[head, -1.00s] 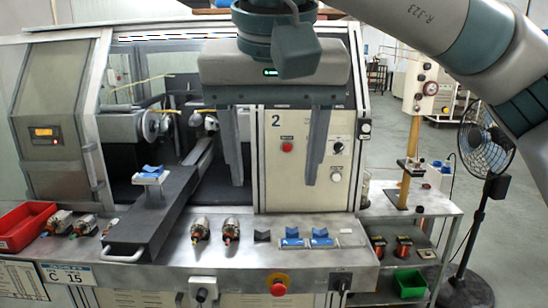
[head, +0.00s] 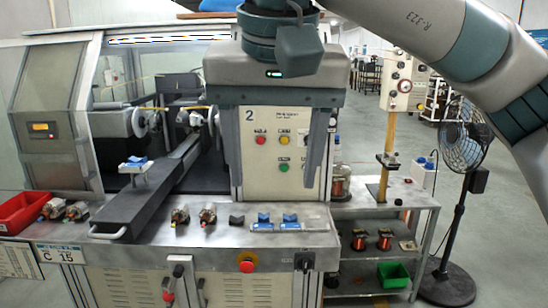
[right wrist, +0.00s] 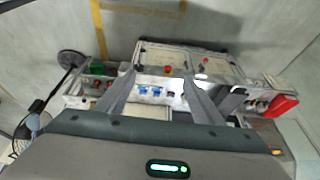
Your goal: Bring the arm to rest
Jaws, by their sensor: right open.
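My right gripper (head: 274,160) hangs in the upper middle of the head view with its fingers pointing down. Its two fingers are wide apart with nothing between them. It is in front of the machine's control panel (head: 272,148), above the steel bench (head: 200,240). In the right wrist view its fingers (right wrist: 160,100) frame part of the bench far below and touch nothing. My left gripper is in neither view.
Armatures (head: 208,214) and blue holders (head: 290,222) lie on the bench. A red bin (head: 25,212) is at the left. A side cart (head: 405,195) with a green bin (head: 393,274) and a fan (head: 465,140) stand at the right.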

